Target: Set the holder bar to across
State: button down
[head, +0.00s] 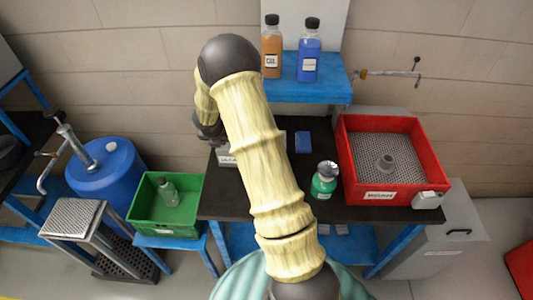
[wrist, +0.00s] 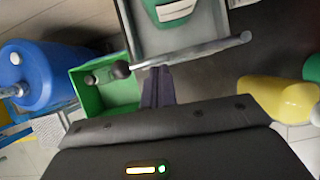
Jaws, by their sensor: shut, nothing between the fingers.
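The holder bar (wrist: 185,55) is a grey rod with a dark ball knob (wrist: 121,70) at its left end. In the wrist view it runs slightly tilted across the near side of a grey holder (wrist: 207,30). A green item with a white label (wrist: 172,10) sits inside the holder. My gripper (wrist: 157,73) is shut and empty, its dark fingertips just below the bar and right of the knob; I cannot tell if they touch it. In the head view my arm hides the bar and most of the holder; a white label (head: 228,159) shows beside the arm.
A green crate (head: 140,207) with a bottle and a blue drum (head: 100,180) stand left. On the dark bench are a green bottle (head: 324,180) and a red tray (head: 395,197). A blue shelf (head: 325,92) holds two bottles. A yellow rounded thing (wrist: 280,97) is right of my gripper.

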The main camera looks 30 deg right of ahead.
jog(key=s+a+r+b, duration=0.3)
jog(key=s+a+r, duration=0.2)
jog(key=r, duration=0.3)
jog(key=shift+s, duration=0.9)
jog(key=shift+r, duration=0.1)
